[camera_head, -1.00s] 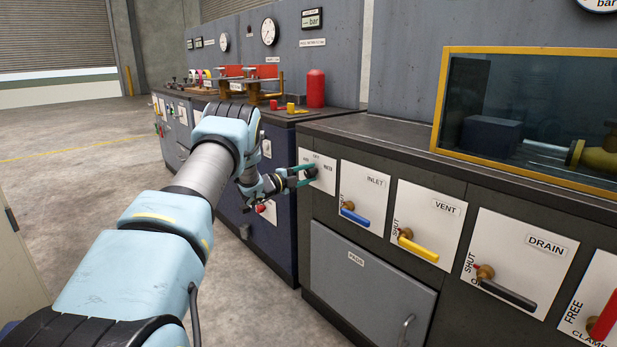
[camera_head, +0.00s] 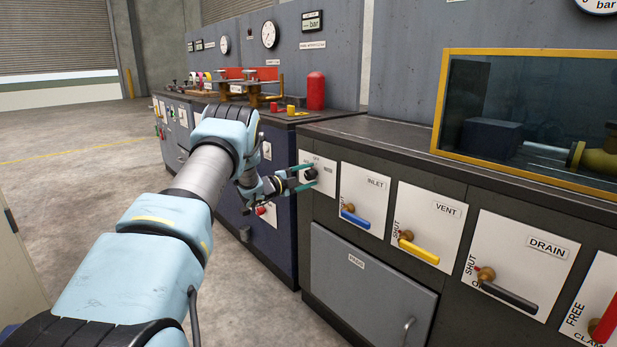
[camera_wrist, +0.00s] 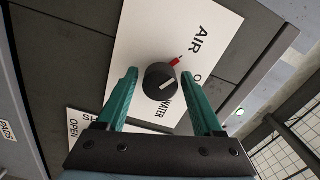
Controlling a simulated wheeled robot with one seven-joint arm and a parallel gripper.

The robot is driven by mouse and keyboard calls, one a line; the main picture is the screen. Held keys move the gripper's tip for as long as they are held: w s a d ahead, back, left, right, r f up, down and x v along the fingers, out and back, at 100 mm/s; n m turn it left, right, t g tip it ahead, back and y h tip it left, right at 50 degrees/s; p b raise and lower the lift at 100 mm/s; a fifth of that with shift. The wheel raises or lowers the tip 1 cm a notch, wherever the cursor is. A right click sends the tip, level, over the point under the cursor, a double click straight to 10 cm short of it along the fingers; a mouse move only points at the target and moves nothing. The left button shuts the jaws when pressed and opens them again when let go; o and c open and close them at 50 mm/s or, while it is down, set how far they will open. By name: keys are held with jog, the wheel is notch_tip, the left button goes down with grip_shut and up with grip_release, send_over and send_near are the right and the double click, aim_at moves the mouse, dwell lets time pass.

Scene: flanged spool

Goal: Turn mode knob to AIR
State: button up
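A red tab (camera_wrist: 176,61) shows at the knob's edge, on the side towards the AIR label (camera_wrist: 199,40). The WATER label (camera_wrist: 163,111) is on the opposite side, and a label between them is partly hidden by a finger. My gripper (camera_wrist: 163,88) is open, its two green fingers on either side of the knob with visible gaps. The knob also shows in the head view (camera_head: 311,174).
To the right are the INLET blue lever (camera_head: 355,217), the VENT yellow lever (camera_head: 419,249) and the DRAIN black lever (camera_head: 508,294). A dark countertop (camera_head: 390,145) runs above. A neighbouring bench (camera_head: 275,170) stands just left, behind my wrist.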

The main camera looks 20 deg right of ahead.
jog(key=shift+o, duration=0.4)
jog(key=v, duration=1)
jog(key=shift+s+a, duration=0.25)
jog(key=shift+a, duration=0.05)
jog(key=shift+r, duration=0.1)
